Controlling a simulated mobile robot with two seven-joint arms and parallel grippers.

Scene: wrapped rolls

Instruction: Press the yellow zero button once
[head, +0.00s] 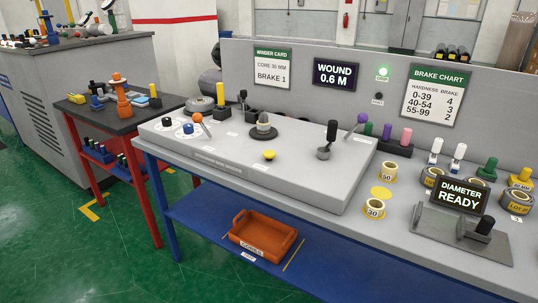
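A small round yellow button (269,155) sits on the sloped top of the grey console (290,185), near the middle. I take it for the zero button; its label is too small to read. Behind it is a dark round spindle with a grey and yellowish piece (263,125). A black-knobbed lever (331,135) stands to its right. The display (336,74) reads "WOUND 0.6 M". Neither of my grippers is in view, and nothing covers the button.
An orange-knobbed lever (199,122) and dials stand left on the console. Upright colored handles (386,135) stand to the right, with rolls (388,172) and a "DIAMETER READY" display (462,195). An orange bin (263,236) is on the lower shelf. The console surface around the button is clear.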

